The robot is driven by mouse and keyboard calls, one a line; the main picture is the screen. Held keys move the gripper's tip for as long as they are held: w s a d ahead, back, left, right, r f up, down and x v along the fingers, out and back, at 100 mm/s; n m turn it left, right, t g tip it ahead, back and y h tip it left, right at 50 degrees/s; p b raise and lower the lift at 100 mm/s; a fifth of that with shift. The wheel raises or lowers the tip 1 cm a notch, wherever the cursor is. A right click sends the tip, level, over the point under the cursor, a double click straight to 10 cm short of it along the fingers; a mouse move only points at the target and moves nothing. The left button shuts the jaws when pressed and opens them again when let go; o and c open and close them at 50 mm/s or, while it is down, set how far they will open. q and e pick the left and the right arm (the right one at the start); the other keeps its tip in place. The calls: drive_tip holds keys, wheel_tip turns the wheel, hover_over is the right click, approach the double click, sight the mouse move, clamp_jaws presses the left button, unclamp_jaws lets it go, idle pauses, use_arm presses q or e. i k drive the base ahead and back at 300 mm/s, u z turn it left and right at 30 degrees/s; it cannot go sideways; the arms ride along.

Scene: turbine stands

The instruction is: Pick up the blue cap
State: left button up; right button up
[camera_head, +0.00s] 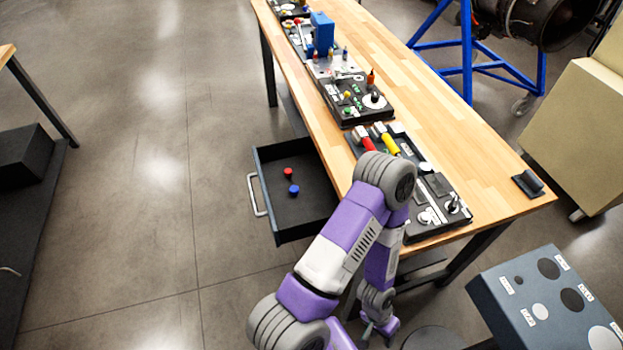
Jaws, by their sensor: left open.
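The blue cap (294,189) lies in the open drawer (303,216) under the left side of the workbench. A red cap (288,172) lies just behind it, apart from it. My left gripper (377,338) is small in the view at the bottom centre, below my raised purple and white arm. It is open and well to the right of and nearer than the drawer, away from the blue cap. My arm covers part of the bench front near the drawer's right side. My right gripper does not show.
The wooden workbench (440,115) carries black tool trays (357,103) along its left edge. A dark box with round holes (545,305) stands at the lower right. A beige cabinet (580,135) and a blue stand (467,60) are beyond. The floor left of the drawer is clear.

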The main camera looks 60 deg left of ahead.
sight(294, 189)
drive_tip(key=u, duration=2.2)
